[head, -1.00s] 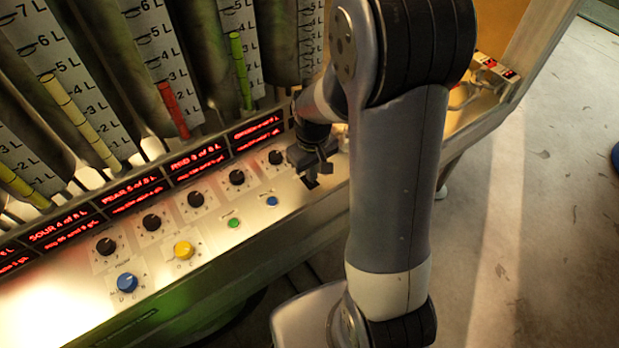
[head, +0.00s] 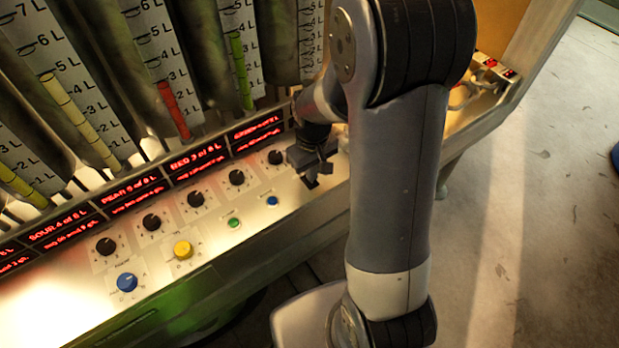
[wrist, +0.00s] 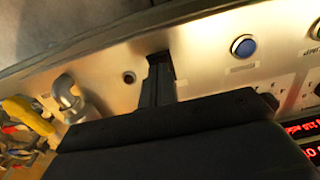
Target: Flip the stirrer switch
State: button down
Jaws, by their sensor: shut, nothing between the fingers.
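My gripper (head: 311,178) is shut and empty, low over the right part of the sloped metal control panel (head: 215,258). In the wrist view the closed fingers (wrist: 159,75) reach down to a dark spot on the panel near its edge. Whether the tips touch the panel is not clear. No stirrer switch can be made out for sure; it may be hidden by the fingers. A blue button (wrist: 243,46) sits to the right of the fingers in the wrist view, and also shows left of the gripper in the head view (head: 272,201).
Red displays (head: 197,162) and graduated tubes stand behind. A metal pipe (wrist: 68,92) and yellow handle (wrist: 28,115) are left in the wrist view.

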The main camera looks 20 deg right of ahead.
jog(key=shift+f+b, duration=0.65)
jog(key=shift+f, duration=0.25)
jog(key=shift+r, duration=0.2)
jog(key=shift+r+p, duration=2.75)
jog(key=shift+r, duration=0.65)
jog(key=shift+f, duration=0.15)
notch_tip(320, 180, down, 7)
jog(key=b, duration=0.5)
jog(key=shift+b, duration=0.3)
jog(key=shift+r, duration=0.25)
